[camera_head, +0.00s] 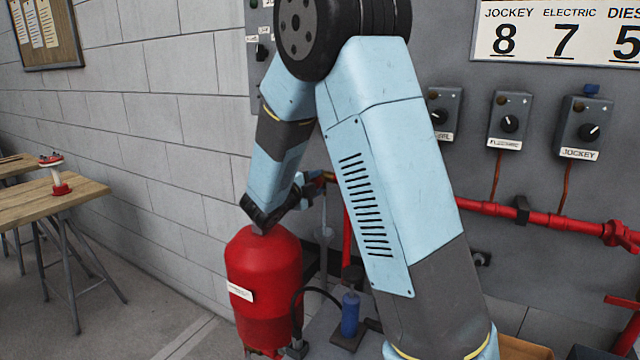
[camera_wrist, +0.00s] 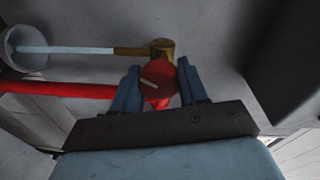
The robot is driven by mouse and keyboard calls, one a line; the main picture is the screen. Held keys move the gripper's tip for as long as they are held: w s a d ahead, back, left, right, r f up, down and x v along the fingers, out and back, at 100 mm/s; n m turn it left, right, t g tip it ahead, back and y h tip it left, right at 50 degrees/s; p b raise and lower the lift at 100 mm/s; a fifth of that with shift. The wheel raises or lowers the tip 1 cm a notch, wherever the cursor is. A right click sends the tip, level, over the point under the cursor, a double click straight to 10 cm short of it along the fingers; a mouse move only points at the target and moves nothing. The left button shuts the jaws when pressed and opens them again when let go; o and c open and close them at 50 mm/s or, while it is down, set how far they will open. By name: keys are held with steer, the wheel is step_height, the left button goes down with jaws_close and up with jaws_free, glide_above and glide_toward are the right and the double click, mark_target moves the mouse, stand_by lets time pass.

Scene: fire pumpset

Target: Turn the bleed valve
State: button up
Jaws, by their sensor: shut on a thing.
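The bleed valve has a round red knob (camera_wrist: 157,80) with a pale line across its face, seen in the wrist view. A brass fitting (camera_wrist: 160,48) sits just behind it. My gripper (camera_wrist: 158,82) has its two blue fingers on either side of the knob, shut on it. In the head view my gripper (camera_head: 314,181) is behind the red tank, partly hidden by my arm, and the valve there is too small to make out clearly.
A pale tube (camera_wrist: 75,50) runs from the brass fitting to a white cup (camera_wrist: 22,48). A red pipe (camera_wrist: 60,89) passes below it. A red tank (camera_head: 263,285) stands close under my wrist. Control boxes (camera_head: 509,121) line the wall. A wooden table (camera_head: 60,203) stands left.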

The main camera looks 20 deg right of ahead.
steer(key=shift+f, duration=0.25)
steer(key=o, duration=1)
steer(key=shift+r, duration=0.1)
steer(key=shift+o, duration=0.2)
steer(key=v, duration=1.3)
steer(key=shift+s+a, duration=0.2)
steer(key=shift+a, duration=0.1)
